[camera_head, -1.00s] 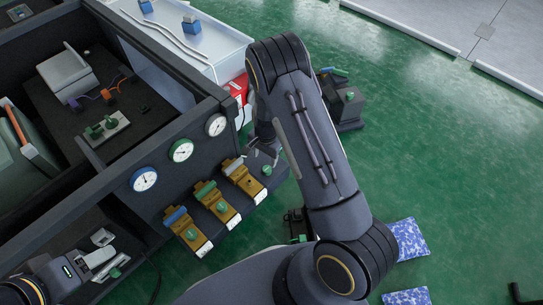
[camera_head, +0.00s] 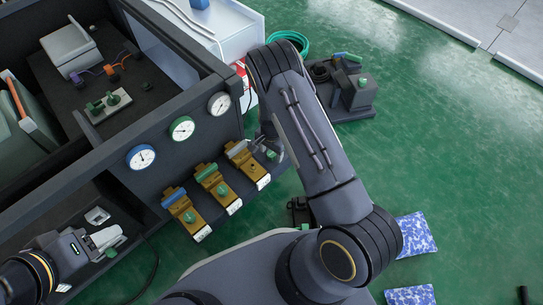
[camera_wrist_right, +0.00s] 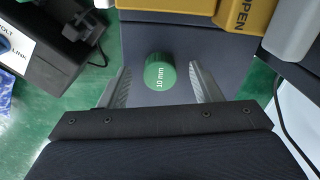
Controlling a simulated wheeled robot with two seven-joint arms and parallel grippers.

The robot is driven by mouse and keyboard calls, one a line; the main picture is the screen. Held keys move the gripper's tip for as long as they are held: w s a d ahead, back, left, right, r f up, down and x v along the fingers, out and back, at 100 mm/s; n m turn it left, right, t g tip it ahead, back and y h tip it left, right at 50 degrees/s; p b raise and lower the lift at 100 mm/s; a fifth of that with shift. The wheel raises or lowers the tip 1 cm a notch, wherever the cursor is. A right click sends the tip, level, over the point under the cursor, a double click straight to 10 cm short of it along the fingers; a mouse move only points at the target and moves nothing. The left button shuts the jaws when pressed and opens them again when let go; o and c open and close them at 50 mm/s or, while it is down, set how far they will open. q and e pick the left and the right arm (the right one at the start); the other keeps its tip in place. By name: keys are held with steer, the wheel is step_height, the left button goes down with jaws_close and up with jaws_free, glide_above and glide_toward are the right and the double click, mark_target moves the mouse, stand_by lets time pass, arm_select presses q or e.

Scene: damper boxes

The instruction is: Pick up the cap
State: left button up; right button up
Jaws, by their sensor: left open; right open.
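The cap is a green cylinder (camera_wrist_right: 160,76) marked "10 mm" in the right wrist view. It stands on a dark grey surface beside a yellow block. My right gripper (camera_wrist_right: 160,88) is open, with one finger on each side of the cap and a gap to both. In the head view the cap (camera_head: 271,154) shows small at the end of the dark ledge, right of the yellow blocks, and my right arm hides much of the right gripper there. My left gripper (camera_head: 108,238) is open at the lower left, over the dark bench.
Yellow blocks with blue (camera_head: 175,196), green (camera_head: 206,172) and grey (camera_head: 236,147) tops line the ledge below round gauges (camera_head: 182,129). Open green floor (camera_head: 420,130) lies right.

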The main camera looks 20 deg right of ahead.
steer(key=shift+c, duration=0.4)
steer(key=c, duration=1)
steer(key=shift+r, duration=0.1)
